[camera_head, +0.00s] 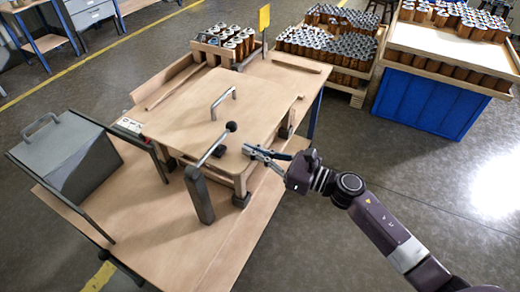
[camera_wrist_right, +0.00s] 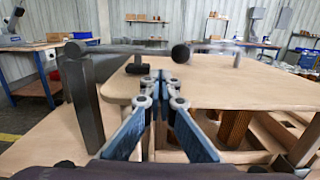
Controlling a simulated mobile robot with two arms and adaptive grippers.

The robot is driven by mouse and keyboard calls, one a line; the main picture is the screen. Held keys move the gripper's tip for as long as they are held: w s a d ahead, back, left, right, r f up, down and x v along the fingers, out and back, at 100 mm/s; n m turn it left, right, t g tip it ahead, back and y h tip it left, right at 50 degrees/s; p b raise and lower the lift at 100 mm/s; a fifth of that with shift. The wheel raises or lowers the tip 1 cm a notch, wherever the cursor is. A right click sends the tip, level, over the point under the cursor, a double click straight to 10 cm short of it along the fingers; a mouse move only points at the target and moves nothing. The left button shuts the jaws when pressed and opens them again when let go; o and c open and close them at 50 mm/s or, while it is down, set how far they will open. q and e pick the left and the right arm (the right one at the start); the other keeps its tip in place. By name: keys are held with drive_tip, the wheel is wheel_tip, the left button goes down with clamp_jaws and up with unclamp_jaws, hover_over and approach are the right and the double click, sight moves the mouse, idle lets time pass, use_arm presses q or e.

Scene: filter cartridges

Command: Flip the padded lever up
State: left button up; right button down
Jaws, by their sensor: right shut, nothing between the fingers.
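The lever (camera_head: 212,147) is a grey bar on a grey post (camera_head: 199,195) at the front edge of a wooden lid (camera_head: 180,120). It reaches over the lid and ends in a black ball knob (camera_head: 231,127). A dark pad (camera_head: 219,151) sits by the bar, close to the lid. In the wrist view the knob (camera_wrist_right: 181,53) is just beyond my fingers, with the pad (camera_wrist_right: 140,66) to its left. My right gripper (camera_head: 246,151) is shut and empty, at the lid's front right edge, right of and below the knob; contact cannot be told. My left gripper is out of view.
A metal handle (camera_head: 223,101) stands on the lid. A grey box (camera_head: 68,155) with a handle is at the left of the bench (camera_head: 180,240). Crates of cartridges (camera_head: 330,45) and a blue bin (camera_head: 425,103) stand at back right. The floor at right is clear.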

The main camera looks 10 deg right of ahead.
sight(236, 148)
drive_tip(key=p+x, duration=0.1)
drive_tip(key=x, duration=0.4)
drive_tip(key=shift+a, duration=0.15)
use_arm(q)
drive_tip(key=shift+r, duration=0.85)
